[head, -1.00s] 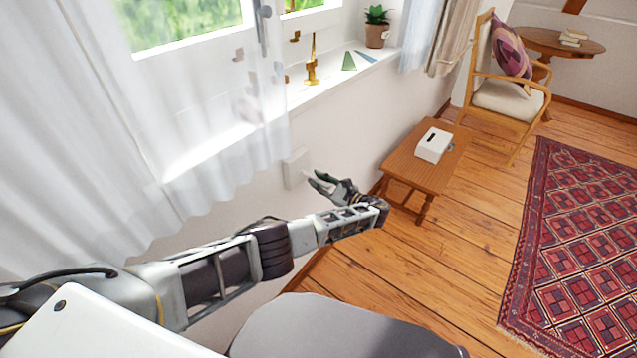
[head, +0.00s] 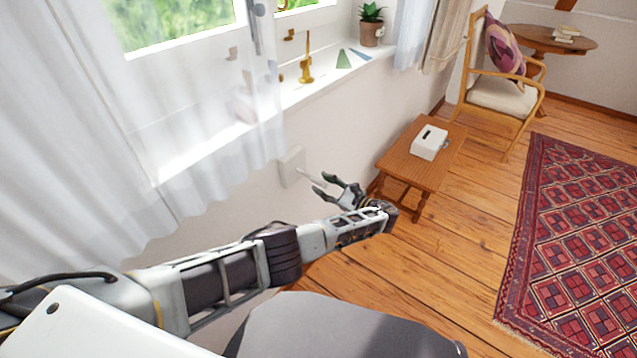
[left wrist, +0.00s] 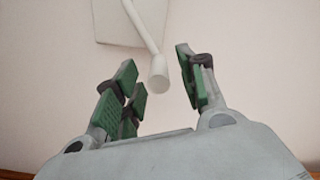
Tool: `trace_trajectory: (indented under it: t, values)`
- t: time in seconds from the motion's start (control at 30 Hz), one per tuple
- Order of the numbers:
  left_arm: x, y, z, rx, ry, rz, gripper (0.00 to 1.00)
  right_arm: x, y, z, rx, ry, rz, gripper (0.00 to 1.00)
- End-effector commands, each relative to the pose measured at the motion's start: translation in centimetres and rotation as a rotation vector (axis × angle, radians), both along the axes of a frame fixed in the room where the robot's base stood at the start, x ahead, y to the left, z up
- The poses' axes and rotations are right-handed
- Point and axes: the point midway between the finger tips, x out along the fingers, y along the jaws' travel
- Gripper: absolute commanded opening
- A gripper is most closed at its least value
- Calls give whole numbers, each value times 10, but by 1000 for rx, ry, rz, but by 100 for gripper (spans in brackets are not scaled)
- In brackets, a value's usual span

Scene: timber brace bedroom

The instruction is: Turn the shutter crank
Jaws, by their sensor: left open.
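The shutter crank's white wall plate (head: 292,167) is on the wall below the window sill. Its white crank handle (head: 311,178) sticks out from the plate toward my left gripper (head: 328,186). In the left wrist view the plate (left wrist: 120,20) is at the top, and the crank handle (left wrist: 146,42) reaches down to a round end between my left gripper's (left wrist: 155,92) green-padded fingers. The fingers are spread and do not appear to touch the handle. My right gripper is in neither view.
A white curtain (head: 90,120) hangs left of the plate. The sill above holds a brass figure (head: 306,60) and a potted plant (head: 371,25). A small wooden table (head: 420,168) with a white box (head: 429,142) stands right of the gripper.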

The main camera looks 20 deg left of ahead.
Motion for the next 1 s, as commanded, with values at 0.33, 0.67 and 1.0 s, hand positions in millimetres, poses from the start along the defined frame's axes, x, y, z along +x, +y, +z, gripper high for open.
trace_trajectory:
  t: [0.33, 0.67, 1.0]
  values:
    - [-10, -27, 0, 0, -1, 0, 41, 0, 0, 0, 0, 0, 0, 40]
    - [-11, -30, 0, 1, -1, 0, 41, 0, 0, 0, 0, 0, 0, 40]
    - [-13, -35, -13, -25, 1, -20, 10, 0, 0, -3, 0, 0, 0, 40]
